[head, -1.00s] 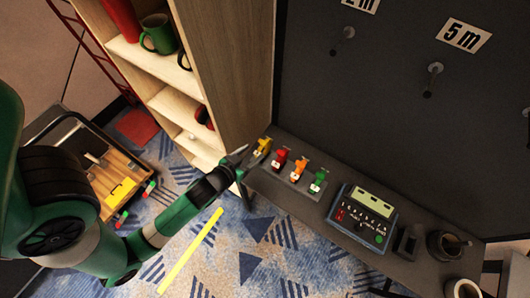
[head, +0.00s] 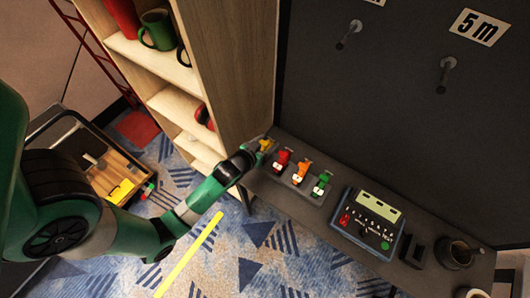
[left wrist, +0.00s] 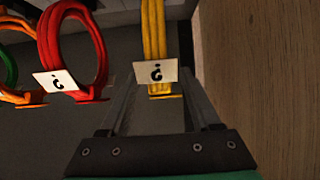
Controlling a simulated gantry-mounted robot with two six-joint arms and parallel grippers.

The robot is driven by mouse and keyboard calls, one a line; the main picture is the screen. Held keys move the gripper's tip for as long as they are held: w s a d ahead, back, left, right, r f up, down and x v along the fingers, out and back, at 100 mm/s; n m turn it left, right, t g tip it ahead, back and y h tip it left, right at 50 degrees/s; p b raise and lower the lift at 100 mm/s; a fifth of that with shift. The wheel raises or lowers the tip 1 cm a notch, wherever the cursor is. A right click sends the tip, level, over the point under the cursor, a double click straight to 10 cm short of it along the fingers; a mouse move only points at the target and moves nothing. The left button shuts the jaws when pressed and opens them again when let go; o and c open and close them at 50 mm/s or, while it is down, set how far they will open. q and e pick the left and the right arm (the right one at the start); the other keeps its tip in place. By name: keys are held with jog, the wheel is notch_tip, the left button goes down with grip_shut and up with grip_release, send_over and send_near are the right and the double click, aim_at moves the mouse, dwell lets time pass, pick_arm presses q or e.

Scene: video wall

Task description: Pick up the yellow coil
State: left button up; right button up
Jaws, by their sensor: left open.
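The yellow coil (head: 265,145) stands at the left end of the row of coils on the dark shelf, partly hidden by my gripper in the head view. In the left wrist view the yellow coil (left wrist: 154,45) is upright, with a white tag on its front. My left gripper (left wrist: 160,108) is open. Its two fingers point at the coil, one to either side of its lower part. I cannot tell whether they touch it. In the head view the left gripper (head: 258,150) reaches the coil from the left. My right gripper is not in view.
A red coil (left wrist: 75,50) stands left of the yellow one, with orange (head: 301,170) and green (head: 321,183) coils beyond. A wooden bookcase (left wrist: 255,80) rises close on the right in the wrist view. A control box (head: 367,220) sits farther along the dark shelf (head: 262,183).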

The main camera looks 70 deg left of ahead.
pick_arm(q)
jog(key=shift+x, duration=0.95)
jog(key=shift+s, duration=0.1)
grip_shut()
